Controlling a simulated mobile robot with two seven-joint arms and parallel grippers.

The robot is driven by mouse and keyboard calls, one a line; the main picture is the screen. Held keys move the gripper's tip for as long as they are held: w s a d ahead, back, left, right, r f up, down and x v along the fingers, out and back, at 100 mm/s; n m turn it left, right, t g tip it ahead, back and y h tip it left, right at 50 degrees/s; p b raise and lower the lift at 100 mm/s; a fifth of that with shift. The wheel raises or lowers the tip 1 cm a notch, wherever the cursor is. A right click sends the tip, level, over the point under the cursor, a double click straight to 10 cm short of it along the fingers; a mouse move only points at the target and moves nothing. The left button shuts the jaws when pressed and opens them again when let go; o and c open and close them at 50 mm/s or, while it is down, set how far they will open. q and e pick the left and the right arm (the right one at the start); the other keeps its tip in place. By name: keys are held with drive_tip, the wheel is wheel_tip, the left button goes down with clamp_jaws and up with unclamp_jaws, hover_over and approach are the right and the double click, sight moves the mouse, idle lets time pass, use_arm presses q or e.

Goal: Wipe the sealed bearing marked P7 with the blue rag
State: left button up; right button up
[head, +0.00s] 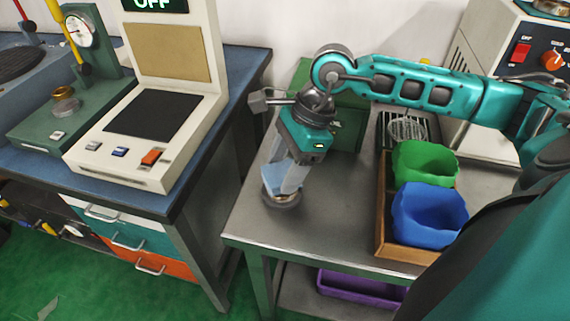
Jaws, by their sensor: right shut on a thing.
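My right gripper (285,180) points down over the left part of the grey metal table (330,215). It is shut on a pale blue piece (274,186) that looks like the rag. Right under it a round, dark metal bearing (284,203) lies flat on the table. The rag and the fingers cover much of the bearing's top, and the rag seems to touch it. I cannot read any mark on the bearing. My left gripper is not in view.
A wooden tray (382,228) at the right holds a green bin (425,163) and a blue bin (430,213). A green box (347,128) stands behind my gripper. A blue-topped bench (225,110) with a press and a cream device stands left, across a gap.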

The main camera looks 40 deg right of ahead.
drive_tip(key=shift+f+b, duration=0.55)
drive_tip(key=shift+f, duration=0.1)
drive_tip(key=shift+w+a, duration=0.1)
drive_tip(key=shift+w+a+r, duration=0.1)
drive_tip(key=shift+w+a, duration=0.35)
drive_tip(key=shift+a, duration=0.05)
drive_tip(key=shift+s+d+b, duration=0.85)
drive_tip(key=shift+s+d, duration=0.1)
drive_tip(key=shift+s, duration=0.3)
drive_tip(key=shift+w, duration=0.1)
drive_tip(key=shift+w+a, duration=0.35)
drive_tip(key=shift+w, duration=0.3)
drive_tip(key=shift+w+a, duration=0.35)
drive_tip(key=shift+w, duration=0.25)
drive_tip(key=shift+s+d+f+b, duration=0.2)
drive_tip(key=shift+s+f+b, duration=0.05)
drive_tip(key=shift+b, duration=0.15)
drive_tip(key=shift+s+d+r+b, duration=0.1)
drive_tip(key=shift+s+d+b, duration=0.4)
drive_tip(key=shift+s+d, duration=0.35)
drive_tip(key=shift+a, duration=0.1)
